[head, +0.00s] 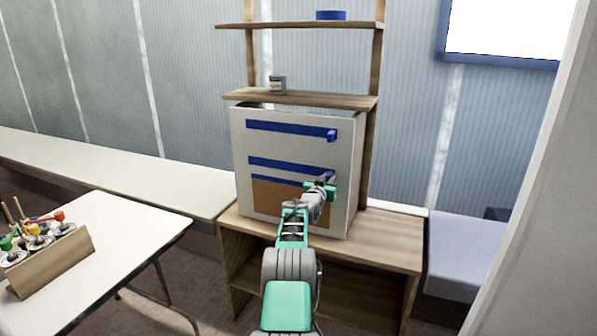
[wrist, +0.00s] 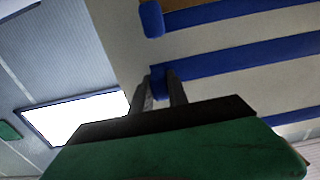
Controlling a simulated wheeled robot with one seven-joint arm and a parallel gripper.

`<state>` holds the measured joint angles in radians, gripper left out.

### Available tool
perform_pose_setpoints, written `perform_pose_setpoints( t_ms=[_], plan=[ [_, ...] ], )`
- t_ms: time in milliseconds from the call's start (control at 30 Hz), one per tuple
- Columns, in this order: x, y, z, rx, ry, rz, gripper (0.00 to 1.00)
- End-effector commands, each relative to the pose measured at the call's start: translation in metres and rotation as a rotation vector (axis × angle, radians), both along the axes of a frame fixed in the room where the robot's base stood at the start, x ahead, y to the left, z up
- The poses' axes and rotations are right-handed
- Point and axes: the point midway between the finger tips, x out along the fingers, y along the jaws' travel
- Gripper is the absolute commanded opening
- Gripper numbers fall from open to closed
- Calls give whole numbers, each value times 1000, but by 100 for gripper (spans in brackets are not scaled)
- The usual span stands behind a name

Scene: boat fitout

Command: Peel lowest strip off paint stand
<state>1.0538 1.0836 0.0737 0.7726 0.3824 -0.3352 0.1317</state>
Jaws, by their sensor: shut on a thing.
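The paint stand is a white panel (head: 291,145) with three blue strips and a brown area (head: 290,201) low down. The top strip (head: 285,128) has a tab at its right end. The middle strip (head: 285,165) and lowest strip (head: 275,180) lie close together, the lowest along the brown area's upper edge. The wrist view is turned over, with the lowest strip (wrist: 240,12) at the top and its tab free of the fingers. My gripper (wrist: 162,79) is shut on the tab of the middle strip (wrist: 240,53). In the head view my gripper (head: 326,184) partly hides the strips' right ends.
The panel stands on a wooden shelf unit (head: 385,239). A grey can (head: 277,84) and a blue roll (head: 331,15) sit on shelves above. A white table (head: 130,235) with a wooden holder (head: 50,262) of paint pots is at left. A pale wall edge (head: 535,190) rises at right.

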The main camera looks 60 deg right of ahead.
Motion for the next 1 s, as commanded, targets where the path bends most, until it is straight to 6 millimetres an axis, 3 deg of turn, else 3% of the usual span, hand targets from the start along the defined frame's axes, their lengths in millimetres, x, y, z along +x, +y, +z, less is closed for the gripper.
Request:
perform_pose_setpoints(
  t_ms=[467,1000],
  plan=[
    [0,1,0,0,0,-1,0],
    [-4,25,-1,-1,-1,0,0]
  ],
)
